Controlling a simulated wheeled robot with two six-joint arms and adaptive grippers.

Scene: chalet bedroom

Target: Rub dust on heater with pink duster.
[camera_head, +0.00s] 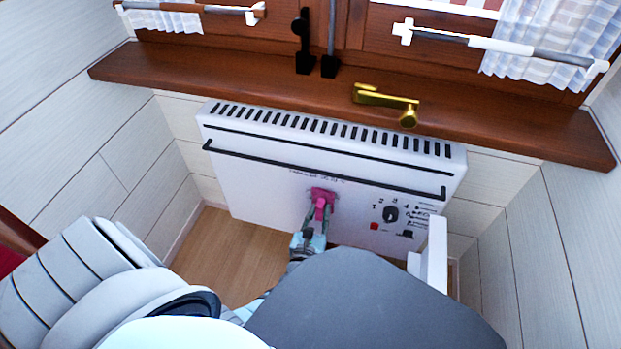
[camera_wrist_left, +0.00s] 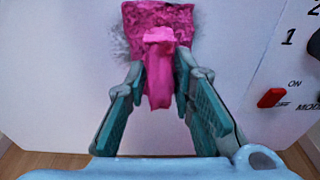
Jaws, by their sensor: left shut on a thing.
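The white heater (camera_head: 250,185) hangs on the wall below the wooden sill, with a slotted top, a dark rail and controls at its right. The pink duster (camera_head: 323,196) is against the heater's front, left of the controls. My left gripper (camera_head: 318,217) is shut on the duster's handle; the left wrist view shows the handle (camera_wrist_left: 158,85) between its teal fingers. Grey dust (camera_wrist_left: 118,47) shows on the heater around the left edge of the duster's pink head (camera_wrist_left: 157,18). The duster hides the surface behind it. My right gripper is not in view.
A wooden sill (camera_head: 250,95) juts out above the heater, with a brass handle (camera_head: 390,102) over it. Walls close in on the left and right. Bare wooden floor (camera_head: 225,255) shows below the heater at left.

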